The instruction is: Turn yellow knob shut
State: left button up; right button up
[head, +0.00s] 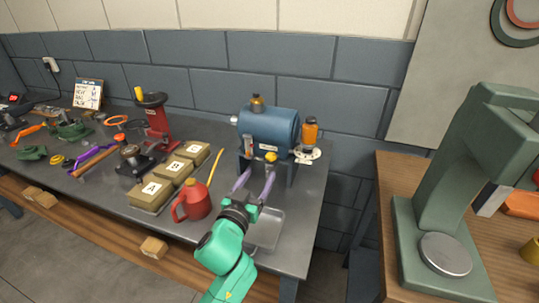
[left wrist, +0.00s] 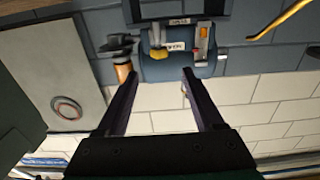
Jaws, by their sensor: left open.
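The yellow knob (head: 270,157) is on the front of the blue cylindrical casing (head: 268,131), low on its right part. In the left wrist view, which looks upside down, the yellow knob (left wrist: 158,53) shows beyond the fingertips, roughly in line with the gap between them. My left gripper (head: 255,181) is open and empty, with purple fingers pointing toward the casing. In the left wrist view the gripper (left wrist: 160,76) has its fingers well apart, with nothing between them. The knob looks clear of both fingers. My right gripper is in neither view.
A metal tray (head: 266,237) lies under my left gripper. A red oil can (head: 193,200) with a yellow spout stands close left. An orange bottle (head: 309,133) stands right of the casing. Lettered boxes (head: 152,194) are further left. A green press (head: 450,190) stands on the right bench.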

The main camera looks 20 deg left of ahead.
aim_at(269, 159)
pick_arm(q)
jog(key=w, duration=0.8)
jog(key=shift+w+d+f, duration=0.15)
jog(key=shift+w+d, duration=0.15)
jog(key=shift+w, duration=0.35)
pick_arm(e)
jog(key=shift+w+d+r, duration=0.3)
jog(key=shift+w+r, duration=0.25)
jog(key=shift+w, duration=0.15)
pick_arm(q)
grip_shut()
jog(key=shift+p, duration=0.3)
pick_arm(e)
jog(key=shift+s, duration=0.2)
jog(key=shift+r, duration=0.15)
